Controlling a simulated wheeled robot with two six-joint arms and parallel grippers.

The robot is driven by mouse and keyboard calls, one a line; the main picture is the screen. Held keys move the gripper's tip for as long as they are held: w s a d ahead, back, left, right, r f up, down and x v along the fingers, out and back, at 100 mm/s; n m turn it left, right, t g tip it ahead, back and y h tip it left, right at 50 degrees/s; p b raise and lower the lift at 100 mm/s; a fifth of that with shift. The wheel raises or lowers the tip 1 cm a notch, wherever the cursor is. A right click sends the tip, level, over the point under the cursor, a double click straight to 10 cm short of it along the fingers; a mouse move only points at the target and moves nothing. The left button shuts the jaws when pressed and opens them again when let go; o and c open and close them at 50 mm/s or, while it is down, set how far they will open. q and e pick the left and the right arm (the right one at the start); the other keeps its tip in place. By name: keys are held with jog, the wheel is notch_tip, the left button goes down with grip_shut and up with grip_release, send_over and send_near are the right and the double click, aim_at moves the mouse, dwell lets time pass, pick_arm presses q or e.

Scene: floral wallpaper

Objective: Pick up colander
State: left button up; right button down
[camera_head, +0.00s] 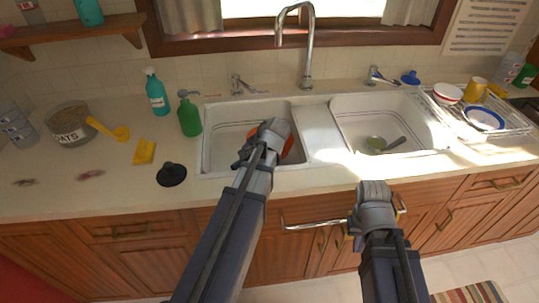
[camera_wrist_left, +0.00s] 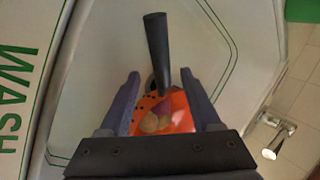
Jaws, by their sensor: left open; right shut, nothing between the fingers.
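The orange-red colander (camera_head: 287,148) is in the left sink basin, partly hidden behind my left gripper (camera_head: 273,127). In the left wrist view the colander (camera_wrist_left: 178,104) shows orange with small dark holes, and tan and purple round items lie in it. A long black handle (camera_wrist_left: 156,48) extends from it, up the picture. My left gripper (camera_wrist_left: 161,75) is open, with its fingers on either side of the handle and the near part of the colander; I see no grip on it. My right gripper (camera_head: 374,190) is shut and empty in front of the counter edge.
The sink's left basin (camera_head: 222,133) has raised walls, and a faucet (camera_head: 308,50) stands behind it. The right basin holds a ladle-like utensil (camera_head: 390,144). A green bottle (camera_head: 189,115) and black plunger-like item (camera_head: 171,175) stand left of the sink. A dish rack (camera_head: 512,122) is at right.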

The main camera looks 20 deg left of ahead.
pick_arm(q)
jog(key=shift+b+x, duration=2.45)
jog(key=shift+x, duration=0.9)
jog(key=shift+s+a+r, duration=0.1)
grip_shut()
